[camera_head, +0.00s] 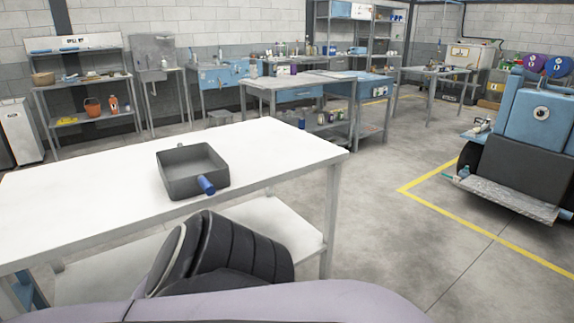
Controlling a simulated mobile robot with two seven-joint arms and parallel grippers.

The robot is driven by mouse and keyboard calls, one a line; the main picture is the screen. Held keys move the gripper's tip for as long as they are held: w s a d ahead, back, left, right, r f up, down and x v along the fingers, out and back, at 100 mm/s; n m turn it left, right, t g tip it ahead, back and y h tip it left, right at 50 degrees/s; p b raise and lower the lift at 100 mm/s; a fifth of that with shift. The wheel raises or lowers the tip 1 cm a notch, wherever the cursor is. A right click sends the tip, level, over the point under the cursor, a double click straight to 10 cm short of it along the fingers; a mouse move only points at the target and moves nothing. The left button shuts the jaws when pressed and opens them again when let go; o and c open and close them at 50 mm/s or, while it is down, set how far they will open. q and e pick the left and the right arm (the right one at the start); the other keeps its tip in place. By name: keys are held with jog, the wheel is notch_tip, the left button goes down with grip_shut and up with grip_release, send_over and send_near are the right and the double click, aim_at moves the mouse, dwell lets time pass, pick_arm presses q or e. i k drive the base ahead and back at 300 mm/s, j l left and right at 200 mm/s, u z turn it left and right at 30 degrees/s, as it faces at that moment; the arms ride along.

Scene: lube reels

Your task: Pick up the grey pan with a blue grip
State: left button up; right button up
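The grey pan (188,170) is square with raised walls and looks empty. It sits upright on the white table (90,190), near the table's front edge towards the right. Its short blue grip (206,185) sticks out from the pan's front right side, pointing towards me. Neither my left gripper nor my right gripper can be seen in the head view. Nothing is seen touching the pan.
Dark and pale parts, probably mine, fill the bottom middle. The white table is otherwise bare, with a lower shelf (270,225). A blue and grey machine (535,125) stands at the right beyond a yellow floor line (460,232). Workbenches (300,85) line the back.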

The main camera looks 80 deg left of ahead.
aim_at(188, 171)
jog(key=u, duration=3.2)
